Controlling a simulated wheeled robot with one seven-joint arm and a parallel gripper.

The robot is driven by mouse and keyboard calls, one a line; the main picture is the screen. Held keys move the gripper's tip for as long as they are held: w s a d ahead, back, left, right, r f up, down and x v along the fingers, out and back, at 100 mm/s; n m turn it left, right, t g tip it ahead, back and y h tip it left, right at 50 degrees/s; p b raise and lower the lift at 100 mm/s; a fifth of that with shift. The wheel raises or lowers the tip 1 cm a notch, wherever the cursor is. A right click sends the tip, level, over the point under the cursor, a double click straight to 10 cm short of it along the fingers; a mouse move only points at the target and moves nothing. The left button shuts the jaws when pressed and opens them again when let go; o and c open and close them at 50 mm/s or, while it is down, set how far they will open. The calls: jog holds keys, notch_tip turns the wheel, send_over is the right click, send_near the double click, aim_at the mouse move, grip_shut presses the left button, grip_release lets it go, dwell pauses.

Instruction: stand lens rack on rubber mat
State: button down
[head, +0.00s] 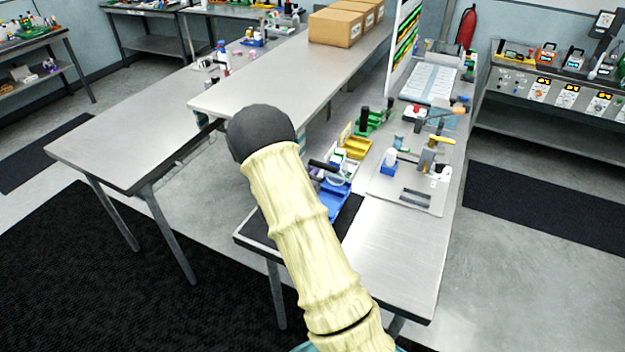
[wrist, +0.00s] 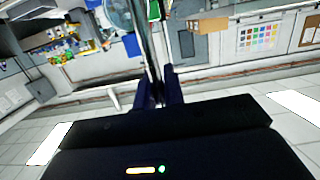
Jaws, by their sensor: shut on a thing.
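My gripper (wrist: 160,88) shows in the wrist view with its two dark fingers close together. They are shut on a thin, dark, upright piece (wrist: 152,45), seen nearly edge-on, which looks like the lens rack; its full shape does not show. In the head view my sleeved arm hides the gripper and what it holds. The black rubber mat (head: 351,213) lies flat on the near end of the right-hand bench, beside the blue tray. My arm covers its middle.
A blue tray (head: 334,203), a yellow bin (head: 357,147) and a grey fixture plate (head: 407,195) stand on the bench (head: 400,258). The bench's near right end is bare. Cardboard boxes (head: 336,28) stand on the long table (head: 290,70) to the left.

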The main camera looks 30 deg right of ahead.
notch_tip(320, 180, down, 4)
jog(key=shift+w+d+r+p, duration=0.1)
jog(key=shift+r+p, duration=0.1)
jog(key=shift+p, duration=0.45)
jog(key=shift+f, duration=0.4)
jog(key=c, duration=1.7)
grip_release()
jog(key=shift+o, duration=1)
jog(key=shift+s, duration=0.2)
